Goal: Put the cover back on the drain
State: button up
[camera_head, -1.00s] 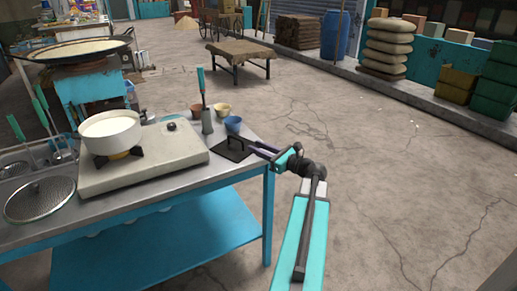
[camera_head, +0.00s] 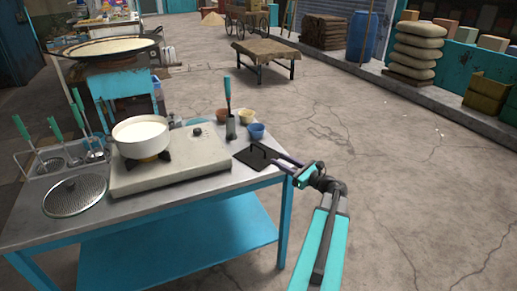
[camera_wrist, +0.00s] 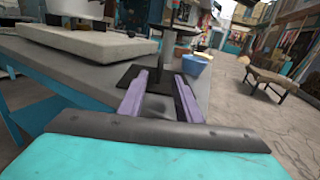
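A flat black square plate with a raised handle, which looks like the drain cover (camera_head: 250,160), lies on the right end of the steel table (camera_head: 215,187). My gripper (camera_head: 277,161) is low at the table's right edge, its fingers pointing at the plate. In the wrist view, the two purple fingers of my gripper (camera_wrist: 160,74) are spread apart with nothing held between them. The dark plate (camera_wrist: 100,124) shows beside and ahead of them. I cannot make out a drain opening in either view; it may be hidden.
A gas stove (camera_head: 172,165) with a white pot (camera_head: 141,135) stands left of the plate. A utensil holder (camera_head: 231,130) and small cups, one blue (camera_head: 256,131), stand just behind it. A perforated round lid (camera_head: 75,196) lies at the left.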

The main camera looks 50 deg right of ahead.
jog(key=shift+s+r+m+p, duration=0.25)
jog(key=shift+m+p, duration=0.05)
jog(key=shift+p, duration=0.6)
jog(key=shift+w, duration=0.1)
jog(key=p, duration=0.2)
send_near(252, 144)
jog(key=shift+w+d+f, duration=0.1)
jog(key=shift+w+d, duration=0.05)
jog(key=shift+w, duration=0.75)
jog(key=shift+w+p, duration=1.1)
jog(key=shift+w, duration=1.5)
